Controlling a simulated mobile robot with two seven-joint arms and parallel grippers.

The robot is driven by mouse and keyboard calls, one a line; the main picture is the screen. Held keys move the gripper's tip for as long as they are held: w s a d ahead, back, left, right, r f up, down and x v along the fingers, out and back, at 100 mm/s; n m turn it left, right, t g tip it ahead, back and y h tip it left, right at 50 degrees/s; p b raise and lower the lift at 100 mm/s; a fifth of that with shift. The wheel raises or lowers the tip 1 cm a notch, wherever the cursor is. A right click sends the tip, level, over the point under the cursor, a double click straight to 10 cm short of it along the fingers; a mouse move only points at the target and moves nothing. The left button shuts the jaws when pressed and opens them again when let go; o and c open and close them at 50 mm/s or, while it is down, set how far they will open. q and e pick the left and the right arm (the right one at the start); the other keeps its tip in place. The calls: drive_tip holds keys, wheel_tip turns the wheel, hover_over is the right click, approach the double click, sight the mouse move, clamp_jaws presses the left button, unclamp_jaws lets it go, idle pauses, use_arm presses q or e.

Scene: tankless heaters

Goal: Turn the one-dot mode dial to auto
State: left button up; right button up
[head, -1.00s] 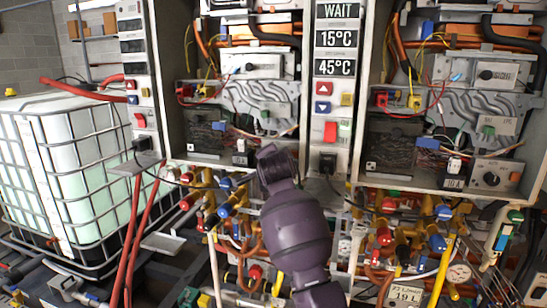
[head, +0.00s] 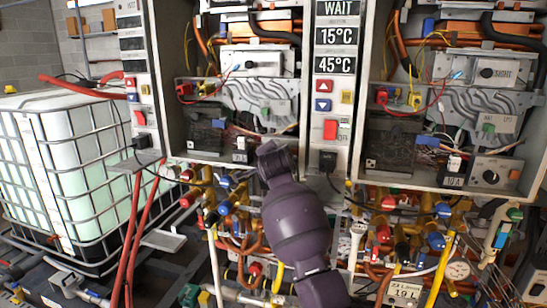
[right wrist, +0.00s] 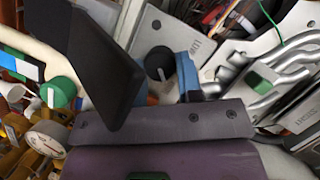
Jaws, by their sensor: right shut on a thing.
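My right gripper (head: 272,155) is at the lower right corner of the middle heater; my own arm hides its fingers and the dial there in the head view. In the right wrist view, its two fingers (right wrist: 160,72), a large black one and a blue-faced one, stand on either side of a black round mode dial (right wrist: 157,62) on a light grey panel (right wrist: 198,45). The gripper is shut on this dial. The dial's pointer and its mode marks are not readable. No dots are legible. A similar dial (head: 491,177) sits on the right heater. My left gripper is not in view.
A display column (head: 337,70) reading WAIT, 15°C and 45°C stands right of the middle heater. Pipes and coloured valves (head: 400,235) crowd the space below. A pressure gauge (right wrist: 46,138) is close beside my right gripper. A caged white tank (head: 75,180) stands at the left.

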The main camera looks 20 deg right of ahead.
drive_tip(key=n+g, duration=0.1)
drive_tip(key=n+g+h, duration=0.1)
drive_tip(key=n, duration=0.1)
drive_tip(key=shift+w+a+r, duration=0.1)
drive_tip(key=shift+a+r, duration=0.05)
drive_tip(key=shift+n+g+h, duration=0.5)
drive_tip(key=shift+n+h, duration=0.3)
drive_tip(key=shift+n, duration=0.7)
drive_tip(key=o, duration=0.6)
drive_tip(key=shift+o, duration=0.2)
drive_tip(key=shift+a, duration=0.1)
drive_tip(key=b+v, duration=0.2)
drive_tip(key=v, duration=0.8)
drive_tip(key=shift+s+a+r, duration=0.2)
drive_tip(key=shift+s, duration=0.1)
